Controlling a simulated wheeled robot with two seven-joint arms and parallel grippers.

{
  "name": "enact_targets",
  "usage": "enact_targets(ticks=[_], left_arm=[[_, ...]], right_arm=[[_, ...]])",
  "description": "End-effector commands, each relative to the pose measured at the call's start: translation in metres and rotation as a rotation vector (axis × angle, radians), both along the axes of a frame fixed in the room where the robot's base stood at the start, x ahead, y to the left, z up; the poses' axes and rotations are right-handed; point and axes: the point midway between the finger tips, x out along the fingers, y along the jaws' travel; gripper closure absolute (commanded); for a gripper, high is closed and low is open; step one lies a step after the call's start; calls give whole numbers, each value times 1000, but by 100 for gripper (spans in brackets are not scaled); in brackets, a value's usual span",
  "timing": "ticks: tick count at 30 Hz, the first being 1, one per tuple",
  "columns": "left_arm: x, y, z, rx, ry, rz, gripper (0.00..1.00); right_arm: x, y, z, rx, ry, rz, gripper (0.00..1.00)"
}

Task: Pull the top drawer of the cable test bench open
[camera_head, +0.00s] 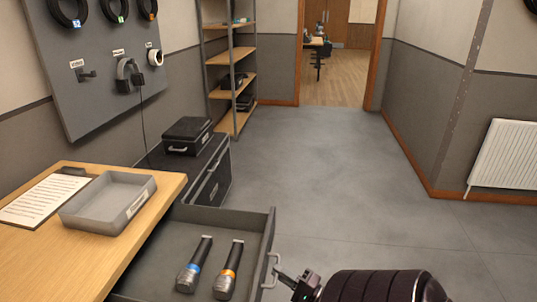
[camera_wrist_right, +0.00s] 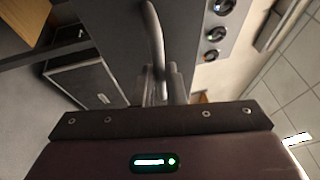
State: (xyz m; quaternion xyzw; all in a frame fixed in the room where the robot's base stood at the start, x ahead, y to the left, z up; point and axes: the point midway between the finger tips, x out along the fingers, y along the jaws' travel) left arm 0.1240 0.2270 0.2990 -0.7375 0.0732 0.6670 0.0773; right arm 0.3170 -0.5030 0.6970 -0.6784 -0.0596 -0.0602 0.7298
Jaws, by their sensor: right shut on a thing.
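The top drawer (camera_head: 192,222) of the bench (camera_head: 100,268) stands pulled out, its inside showing in the head view. A grey bar handle (camera_head: 271,270) is on the drawer's front. My right gripper (camera_head: 279,275) comes in from the right and is shut on this handle. In the right wrist view the fingers (camera_wrist_right: 164,84) close around the curved handle bar (camera_wrist_right: 154,35). My left gripper is not in view.
On the bench top are a grey tray (camera_head: 110,214) and a paper sheet (camera_head: 41,203). Black cases (camera_head: 188,135) stand beyond the drawer, near a shelf rack (camera_head: 230,93). A radiator (camera_head: 507,158) is on the right wall. The floor (camera_head: 340,190) between is clear.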

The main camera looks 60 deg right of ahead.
Motion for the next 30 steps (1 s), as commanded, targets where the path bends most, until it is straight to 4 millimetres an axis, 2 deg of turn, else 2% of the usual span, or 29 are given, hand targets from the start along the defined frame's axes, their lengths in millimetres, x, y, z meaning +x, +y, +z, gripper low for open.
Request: enact_targets(ticks=[14, 15, 20, 30], left_arm=[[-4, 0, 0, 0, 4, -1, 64], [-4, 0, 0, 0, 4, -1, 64], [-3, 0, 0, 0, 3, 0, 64], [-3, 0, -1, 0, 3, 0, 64]], right_arm=[[-6, -2, -1, 2, 2, 1, 100], [-6, -2, -1, 2, 2, 1, 88], [-6, -2, -1, 1, 2, 1, 68], [-10, -2, -2, 1, 2, 0, 68]])
